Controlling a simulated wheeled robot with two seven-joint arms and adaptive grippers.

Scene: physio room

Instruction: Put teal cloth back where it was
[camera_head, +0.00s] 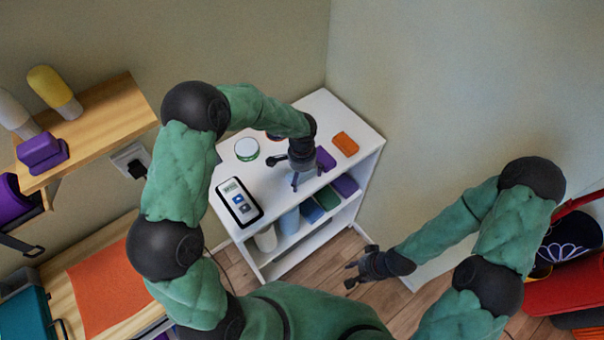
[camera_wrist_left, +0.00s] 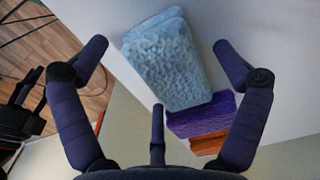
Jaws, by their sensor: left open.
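A pale blue-teal folded cloth (camera_wrist_left: 170,62) with a bumpy surface lies on the white surface in the left wrist view, between my spread left fingers. A purple folded cloth (camera_head: 325,160) and an orange one (camera_head: 345,144) lie in line beyond the gripper. My right gripper (camera_head: 360,272) is open and empty, low, right of the unit.
The white shelf unit (camera_head: 330,108) carries a round white-lidded tub (camera_head: 246,148) and a white device with a screen (camera_head: 239,202). Its lower shelf holds rolls and blue, green (camera_head: 328,198) and purple cloths. A wooden wall shelf (camera_head: 97,118) stands left.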

